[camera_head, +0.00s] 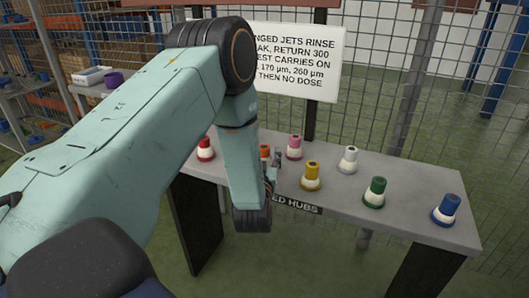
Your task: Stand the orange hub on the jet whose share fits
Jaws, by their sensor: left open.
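The orange hub (265,150) stands on the grey table, partly hidden behind my left arm and gripper. My left gripper (273,168) is open, pointing away from me beside the orange hub; only part of its fingers shows, and I cannot tell whether they touch it. Other coloured pieces with pale lower parts stand upright on the table: red (205,149), pink (294,147), yellow (311,176), white (348,160), green (375,191) and blue (446,211). I see no markings on them. My right gripper is not in view.
The grey table (415,198) has a front label ending "ED HUBS". A partly covered sign (300,62) mentions 300, 170 µm, 260 µm and "THEN NO DOSE". Mesh fencing stands behind. A shelf at left holds a purple ring (114,80) and a white box (94,75).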

